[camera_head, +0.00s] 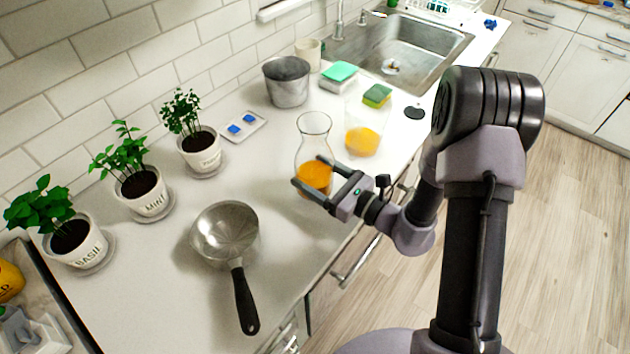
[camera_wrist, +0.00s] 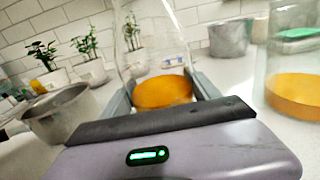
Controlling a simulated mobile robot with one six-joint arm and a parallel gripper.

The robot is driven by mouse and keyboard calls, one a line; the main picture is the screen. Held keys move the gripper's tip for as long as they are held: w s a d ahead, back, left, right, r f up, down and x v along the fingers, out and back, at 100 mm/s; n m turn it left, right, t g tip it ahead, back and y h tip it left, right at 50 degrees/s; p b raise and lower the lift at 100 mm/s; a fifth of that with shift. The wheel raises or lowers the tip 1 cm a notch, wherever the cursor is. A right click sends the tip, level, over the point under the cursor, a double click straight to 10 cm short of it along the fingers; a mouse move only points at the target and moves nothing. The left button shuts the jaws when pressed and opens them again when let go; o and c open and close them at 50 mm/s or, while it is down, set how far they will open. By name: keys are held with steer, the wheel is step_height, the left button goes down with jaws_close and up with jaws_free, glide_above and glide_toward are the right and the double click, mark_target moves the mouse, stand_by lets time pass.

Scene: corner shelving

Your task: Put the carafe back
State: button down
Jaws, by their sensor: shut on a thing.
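The carafe (camera_head: 313,131) is clear glass with a narrow waist, a flared top and orange liquid in its lower part. My gripper (camera_head: 308,173) is shut on it, one finger on each side of its lower body. The carafe is upright over the counter; I cannot tell whether its base touches the surface. In the wrist view the carafe (camera_wrist: 150,45) stands between the two fingers (camera_wrist: 160,92), with the orange liquid at finger height. Its base is hidden there behind the gripper body.
A glass container with orange liquid (camera_head: 362,138) stands close at the carafe's right. A saucepan (camera_head: 226,232) lies front left. Potted herbs (camera_head: 143,194) line the wall.

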step_height(320, 180, down, 2)
steer(key=shift+f, duration=0.1)
steer(key=shift+f+b, duration=0.1)
steer(key=shift+b, duration=0.25)
steer(key=shift+c, duration=0.8)
jaws_free()
